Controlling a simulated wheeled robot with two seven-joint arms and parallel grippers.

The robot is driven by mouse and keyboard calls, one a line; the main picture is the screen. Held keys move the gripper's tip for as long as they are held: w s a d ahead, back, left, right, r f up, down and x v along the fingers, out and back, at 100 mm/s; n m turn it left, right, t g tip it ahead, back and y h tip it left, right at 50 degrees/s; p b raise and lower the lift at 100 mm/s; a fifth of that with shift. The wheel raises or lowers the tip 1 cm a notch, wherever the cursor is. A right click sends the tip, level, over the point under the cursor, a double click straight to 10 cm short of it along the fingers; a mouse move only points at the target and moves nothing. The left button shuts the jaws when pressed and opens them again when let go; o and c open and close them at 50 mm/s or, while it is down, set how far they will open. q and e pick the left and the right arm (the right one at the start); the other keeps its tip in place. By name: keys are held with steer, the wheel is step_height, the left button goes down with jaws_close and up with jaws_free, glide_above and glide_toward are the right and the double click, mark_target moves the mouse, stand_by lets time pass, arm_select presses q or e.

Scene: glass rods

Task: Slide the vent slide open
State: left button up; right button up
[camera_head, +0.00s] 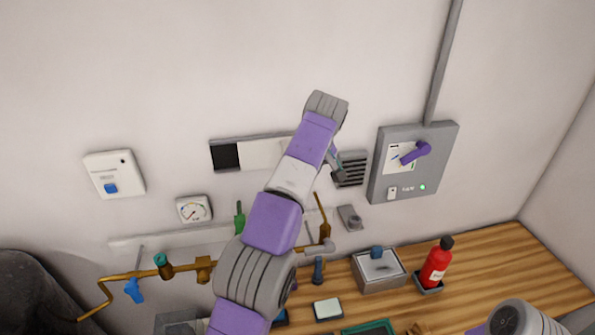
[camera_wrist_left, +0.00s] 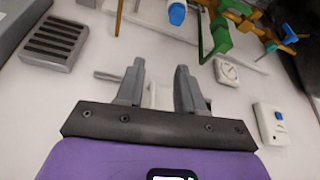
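The vent unit on the wall shows as a long strip with a black square (camera_head: 225,156) at its left and a pale panel (camera_head: 261,154) beside it; my left arm covers its right part. A dark slotted grille (camera_head: 351,169) sits to the right, and it also shows at upper left in the left wrist view (camera_wrist_left: 57,42). My left gripper (camera_wrist_left: 160,82) faces the wall with its fingers apart. A pale block shows between or behind the fingers; I cannot tell whether they touch it. In the head view the fingers are mostly hidden by my arm. My right gripper is out of view.
A grey switch box (camera_head: 432,185) with a purple lever is right of the grille. A gauge (camera_head: 193,209), a white switch plate (camera_head: 114,174) and brass piping (camera_head: 130,275) are at left. A red bottle (camera_head: 436,264) and grey box (camera_head: 379,274) stand on the wooden bench (camera_head: 480,265).

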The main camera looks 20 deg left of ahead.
arm_select(q)
steer(key=shift+s, duration=0.1)
steer(key=w+d+f+m+t+h+b, duration=0.2)
steer(key=w+d+m+t+h, duration=0.35)
steer(key=w+d, duration=0.45)
steer(key=n+t+y+b, duration=0.3)
steer(key=n+t+y, duration=0.2)
steer(key=y, duration=0.9)
glide_toward(268, 157)
steer(key=d+r, duration=0.1)
steer(key=d, duration=0.4)
steer(key=p+x, duration=0.1)
steer(key=x, duration=0.6)
steer(key=shift+a, duration=0.35)
